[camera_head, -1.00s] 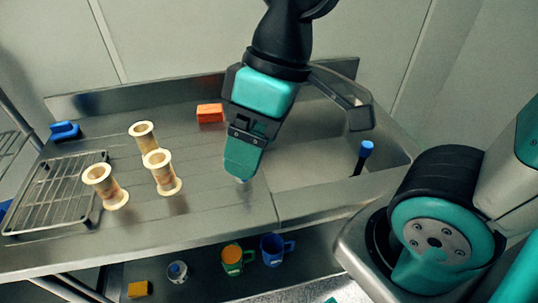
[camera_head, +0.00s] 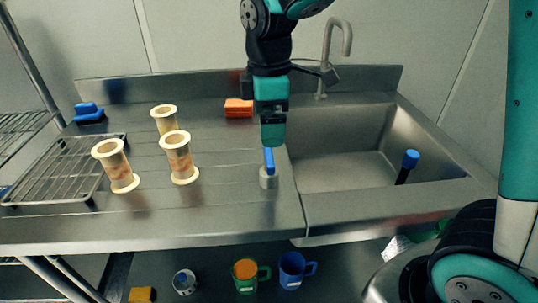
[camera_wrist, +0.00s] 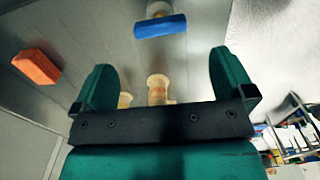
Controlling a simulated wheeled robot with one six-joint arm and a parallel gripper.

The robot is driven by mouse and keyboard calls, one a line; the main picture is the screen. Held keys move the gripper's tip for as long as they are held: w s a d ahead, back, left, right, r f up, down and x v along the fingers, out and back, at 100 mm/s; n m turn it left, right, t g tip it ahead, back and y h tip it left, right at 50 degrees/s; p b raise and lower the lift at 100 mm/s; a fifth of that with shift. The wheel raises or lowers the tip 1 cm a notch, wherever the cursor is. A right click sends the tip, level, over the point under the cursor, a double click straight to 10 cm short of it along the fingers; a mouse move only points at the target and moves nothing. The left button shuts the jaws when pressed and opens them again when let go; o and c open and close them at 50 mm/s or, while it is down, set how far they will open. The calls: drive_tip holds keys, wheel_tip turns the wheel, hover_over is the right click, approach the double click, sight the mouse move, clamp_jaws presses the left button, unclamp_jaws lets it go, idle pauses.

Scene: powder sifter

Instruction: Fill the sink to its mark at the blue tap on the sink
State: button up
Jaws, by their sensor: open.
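The blue tap (camera_head: 268,158) is a blue lever on a short silver post (camera_head: 268,178), standing on the counter just left of the sink (camera_head: 311,189). The sink's basin shows no clear water, and I cannot make out a mark. My gripper (camera_head: 273,141) points down just above and behind the tap in the head view. In the wrist view my gripper (camera_wrist: 165,80) has its two fingers wide apart with nothing between them. The blue lever (camera_wrist: 160,26) lies beyond the fingertips there, apart from them.
A metal faucet (camera_head: 327,60) rises behind the sink. A black stick with a blue top (camera_head: 409,160) leans in the basin. An orange block (camera_head: 238,108) and spools (camera_head: 180,157) stand left, near a wire rack (camera_head: 60,170). Mugs (camera_head: 291,270) sit on the lower shelf.

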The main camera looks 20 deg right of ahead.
sight(269, 155)
wheel_tip(269, 155, down, 8)
drive_tip(key=shift+f, duration=0.1)
drive_tip(key=shift+c, duration=0.5)
drive_tip(key=c, duration=0.8)
